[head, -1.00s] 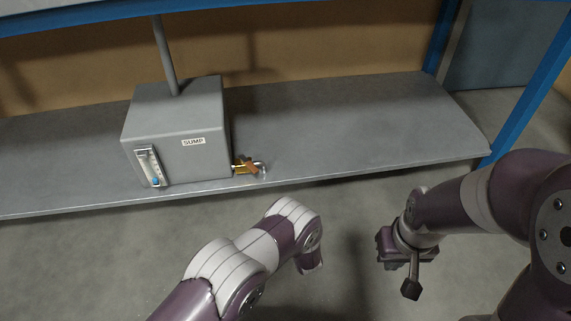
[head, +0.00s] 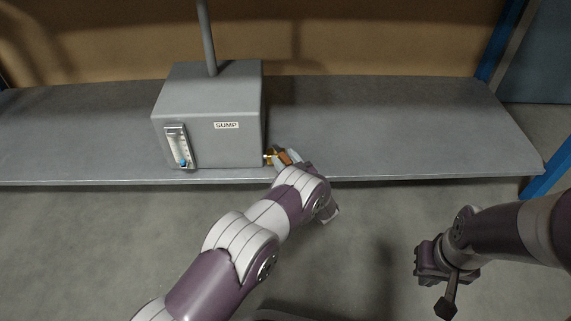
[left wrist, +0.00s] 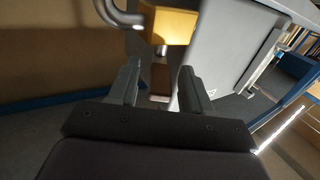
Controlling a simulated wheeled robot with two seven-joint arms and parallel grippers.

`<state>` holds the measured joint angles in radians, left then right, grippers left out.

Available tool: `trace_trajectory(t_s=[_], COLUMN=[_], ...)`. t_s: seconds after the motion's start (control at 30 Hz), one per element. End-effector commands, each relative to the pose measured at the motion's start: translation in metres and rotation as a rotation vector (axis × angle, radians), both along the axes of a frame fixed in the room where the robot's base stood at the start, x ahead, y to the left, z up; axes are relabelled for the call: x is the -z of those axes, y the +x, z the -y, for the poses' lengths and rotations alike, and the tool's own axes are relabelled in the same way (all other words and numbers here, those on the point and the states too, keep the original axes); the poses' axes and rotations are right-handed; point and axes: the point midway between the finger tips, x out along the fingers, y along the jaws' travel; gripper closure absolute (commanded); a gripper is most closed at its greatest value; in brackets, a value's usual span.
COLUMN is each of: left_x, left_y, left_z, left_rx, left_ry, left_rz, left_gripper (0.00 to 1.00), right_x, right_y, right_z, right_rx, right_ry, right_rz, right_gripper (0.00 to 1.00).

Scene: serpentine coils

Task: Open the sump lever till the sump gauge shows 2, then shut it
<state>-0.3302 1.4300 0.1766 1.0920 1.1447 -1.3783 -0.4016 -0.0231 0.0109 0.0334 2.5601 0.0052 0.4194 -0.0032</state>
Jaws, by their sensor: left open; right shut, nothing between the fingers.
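The grey sump box (head: 207,120), labelled SUMP, stands on the shelf. Its gauge (head: 178,146) on the front face has a blue float low in the tube; I cannot read its figures. A brass valve (head: 269,157) with an orange-brown lever (head: 284,157) sits at the box's lower right. In the left wrist view, the brass body (left wrist: 170,22) is ahead and the brown lever (left wrist: 160,78) shows between the fingers of my open left gripper (left wrist: 158,82). In the head view my arm mostly hides this gripper. My right gripper (head: 446,306) is shut and empty, well right of the valve.
The grey shelf (head: 400,125) is clear right of the valve. A blue post (head: 550,175) stands at its right end. A grey pipe (head: 207,40) rises from the box top. A grey pipe elbow (left wrist: 122,14) is close by the valve in the left wrist view.

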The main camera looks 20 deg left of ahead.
Motion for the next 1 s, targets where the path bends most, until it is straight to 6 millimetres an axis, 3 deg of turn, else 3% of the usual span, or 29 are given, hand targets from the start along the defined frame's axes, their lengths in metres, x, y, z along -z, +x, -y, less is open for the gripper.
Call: trace_trajectory(t_s=[0.27, 0.4, 0.43, 0.67, 1.0], left_x=[-0.001, -0.001, -0.001, -0.002, -0.006], left_y=[0.002, 0.002, 0.002, 0.001, -0.006], left_z=[-0.002, -0.002, -0.002, -0.002, -0.011], left_rx=[0.002, 0.002, 0.001, 0.010, 0.168], left_ry=[0.000, 0.000, 0.000, 0.000, 0.000], left_rz=[0.000, 0.000, 0.000, -0.001, -0.007], left_gripper=[0.51, 0.97, 1.00, 1.00, 1.00], right_x=[0.001, 0.001, 0.001, -0.003, -0.039], right_y=[0.000, 0.000, 0.000, 0.000, 0.000], right_z=[0.000, 0.000, 0.000, 0.000, 0.000], right_rx=[0.000, 0.000, 0.000, 0.000, 0.000], right_ry=[0.000, 0.000, 0.000, 0.000, 0.000], right_rz=[0.000, 0.000, 0.000, 0.000, 0.001], right_gripper=[1.00, 1.00, 1.00, 1.00, 1.00])
